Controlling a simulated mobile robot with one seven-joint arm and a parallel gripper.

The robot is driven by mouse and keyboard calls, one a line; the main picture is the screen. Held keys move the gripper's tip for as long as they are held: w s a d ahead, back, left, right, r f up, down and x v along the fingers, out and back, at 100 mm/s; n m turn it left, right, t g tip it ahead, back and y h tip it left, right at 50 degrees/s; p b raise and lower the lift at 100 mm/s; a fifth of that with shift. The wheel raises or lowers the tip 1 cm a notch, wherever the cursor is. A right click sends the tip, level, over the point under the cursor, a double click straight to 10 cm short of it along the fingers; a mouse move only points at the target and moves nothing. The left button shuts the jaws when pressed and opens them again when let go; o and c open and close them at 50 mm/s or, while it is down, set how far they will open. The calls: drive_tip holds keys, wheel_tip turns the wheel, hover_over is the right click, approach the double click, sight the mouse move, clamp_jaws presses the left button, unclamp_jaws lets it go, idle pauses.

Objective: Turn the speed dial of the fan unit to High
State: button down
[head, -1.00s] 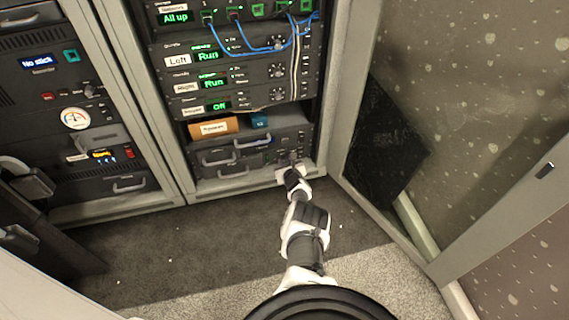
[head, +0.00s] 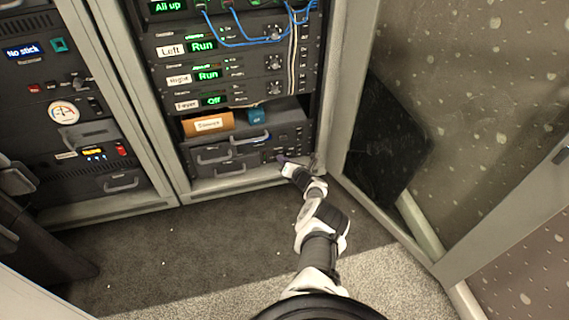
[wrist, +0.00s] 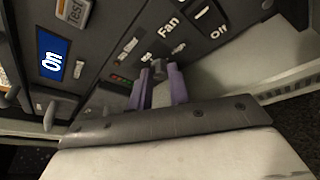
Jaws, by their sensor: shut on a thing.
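The fan unit's dark panel shows in the wrist view, with the word "Fan" (wrist: 168,25) and a switch marked "Off" (wrist: 203,12). The small dark speed dial (wrist: 158,66) sits below that word, with small labels around it too blurred to read. My gripper (wrist: 159,75) has its two purple fingers on either side of the dial, shut on it. The fingers hide part of the dial, and I cannot tell which setting it points to. In the head view my gripper (head: 281,159) is at the lower right of the middle rack.
A blue display (wrist: 54,56) and a "Test" button (wrist: 74,12) are at the left of the wrist view. An orange box (head: 208,123) sits on a shelf above drawers with handles (head: 232,168). Blue cables (head: 235,42) hang higher up. A frame and speckled wall stand at right.

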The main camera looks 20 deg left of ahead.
idle(0.4)
drive_tip(key=c, duration=1.3)
unclamp_jaws()
drive_tip(key=shift+d, duration=0.1)
drive_tip(key=shift+s+d+r+p, duration=0.35)
drive_tip(key=shift+d+p, duration=0.1)
drive_tip(key=shift+p, duration=0.4)
drive_tip(key=shift+f+p+v, duration=0.2)
drive_tip(key=shift+p+v, duration=2.55)
drive_tip(key=shift+v, duration=0.35)
drive_tip(key=shift+f+p+v, duration=0.15)
drive_tip(key=shift+p+v, duration=2.6)
drive_tip(key=shift+v, duration=0.35)
drive_tip(key=shift+d, duration=0.1)
